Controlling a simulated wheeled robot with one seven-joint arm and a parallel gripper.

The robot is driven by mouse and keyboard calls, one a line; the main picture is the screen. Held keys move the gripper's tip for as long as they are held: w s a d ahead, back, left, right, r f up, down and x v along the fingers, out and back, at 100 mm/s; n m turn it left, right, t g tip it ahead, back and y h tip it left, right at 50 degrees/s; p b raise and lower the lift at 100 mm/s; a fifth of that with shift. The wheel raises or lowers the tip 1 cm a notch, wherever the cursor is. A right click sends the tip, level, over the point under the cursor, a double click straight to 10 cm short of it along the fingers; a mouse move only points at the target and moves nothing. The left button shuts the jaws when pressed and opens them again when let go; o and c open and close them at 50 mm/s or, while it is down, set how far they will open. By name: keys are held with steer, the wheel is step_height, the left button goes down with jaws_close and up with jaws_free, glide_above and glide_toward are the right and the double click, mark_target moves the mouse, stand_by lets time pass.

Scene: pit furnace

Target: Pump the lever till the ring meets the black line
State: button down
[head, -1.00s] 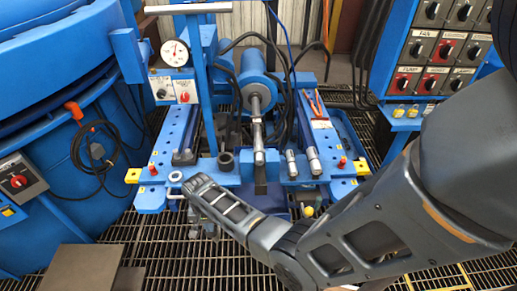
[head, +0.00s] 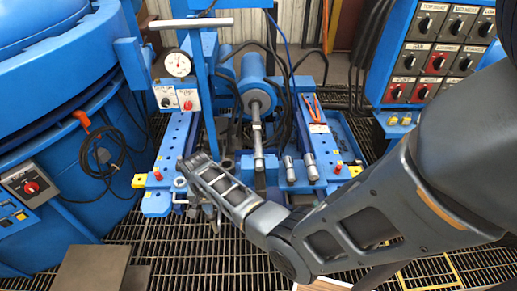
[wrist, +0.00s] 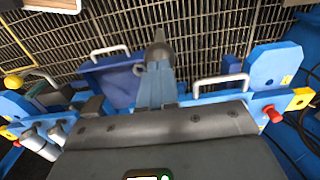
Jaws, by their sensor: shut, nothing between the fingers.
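A blue upright post topped by a pale crossbar (head: 190,23) stands at the left of the machine; I cannot tell if it is the lever. A silver rod (head: 257,140) comes out of a blue cylinder, with a ring-like collar (head: 256,125) on it. A loose-looking silver ring (head: 180,183) sits on the front left block. I cannot make out the black line. My gripper (wrist: 158,45) is shut and empty, pointing down past the machine's front bar in the wrist view. In the head view my wrist mostly hides it.
A white dial gauge (head: 178,64) and switches are at the left. A control panel (head: 445,50) is at the right and a blue tank (head: 50,110) at the left. Pale handles (wrist: 220,80) stick out along the front bar. Grating (head: 190,258) lies in front.

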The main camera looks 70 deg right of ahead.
steer(key=shift+r, duration=0.15)
step_height(320, 180, down, 11)
steer(key=s+a+b, duration=0.1)
steer(key=a+b, duration=0.1)
steer(key=b, duration=0.5)
steer(key=shift+a, duration=0.25)
stand_by(1.4)
steer(key=r+p, duration=0.2)
steer(key=r, duration=0.1)
steer(key=d+r+p, duration=0.1)
steer(key=r+p, duration=0.1)
steer(key=r, duration=0.2)
steer(key=w+d+r+p, duration=0.1)
steer(key=r+p, duration=0.2)
steer(key=shift+d+r, duration=0.2)
steer(key=shift+d, duration=0.05)
steer(key=shift+r, duration=0.3)
steer(key=shift+f, duration=0.15)
